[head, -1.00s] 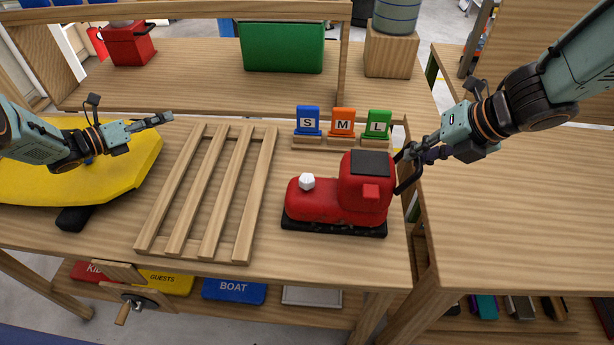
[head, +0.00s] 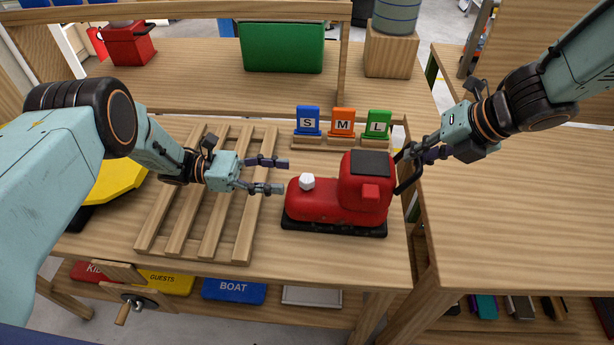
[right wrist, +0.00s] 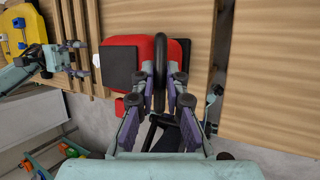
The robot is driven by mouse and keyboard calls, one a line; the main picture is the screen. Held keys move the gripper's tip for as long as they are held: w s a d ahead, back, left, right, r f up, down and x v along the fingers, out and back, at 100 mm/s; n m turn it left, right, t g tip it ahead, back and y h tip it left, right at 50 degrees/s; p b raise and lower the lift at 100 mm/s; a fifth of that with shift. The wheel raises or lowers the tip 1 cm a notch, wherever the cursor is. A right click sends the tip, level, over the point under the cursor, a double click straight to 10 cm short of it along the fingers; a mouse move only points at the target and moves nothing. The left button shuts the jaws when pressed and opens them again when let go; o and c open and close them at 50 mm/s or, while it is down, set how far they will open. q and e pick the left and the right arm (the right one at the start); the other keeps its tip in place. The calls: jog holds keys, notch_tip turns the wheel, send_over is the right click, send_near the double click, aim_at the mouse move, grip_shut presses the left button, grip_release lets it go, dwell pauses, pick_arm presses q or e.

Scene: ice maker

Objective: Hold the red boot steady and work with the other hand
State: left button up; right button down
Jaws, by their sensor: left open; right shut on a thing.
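The red boot (head: 345,200) sits upright on its black sole on the wooden table, with a white knob (head: 307,181) on its toe and a red block on its side. A black loop handle (head: 404,172) stands out at its right end. My right gripper (head: 412,156) is shut on that handle. In the right wrist view the handle (right wrist: 160,75) lies between its fingers, with the red boot (right wrist: 120,55) behind. My left gripper (head: 284,175) is open and empty, with its fingertips just left of the toe and knob, over the right side of the slatted rack.
The slatted wooden rack (head: 190,246) lies left of the boot. Blue, orange and green S, M, L blocks (head: 342,121) stand behind it. A yellow object (head: 118,178) is at the left, partly hidden by my left arm. Signs and a crank (head: 128,306) are below the front edge.

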aim_at(307, 177)
pick_arm(q)
jog(key=d, duration=0.7)
jog(key=shift+s, duration=0.1)
jog(key=shift+c, duration=0.2)
grip_shut()
jog(key=shift+n+t+y, duration=0.35)
jog(key=shift+n+t, duration=0.85)
jog(key=shift+t, duration=0.6)
jog(key=shift+n+t+y, duration=0.35)
jog(key=shift+n+t, duration=0.85)
jog(key=shift+t, duration=0.6)
jog(key=shift+o, duration=0.2)
grip_release()
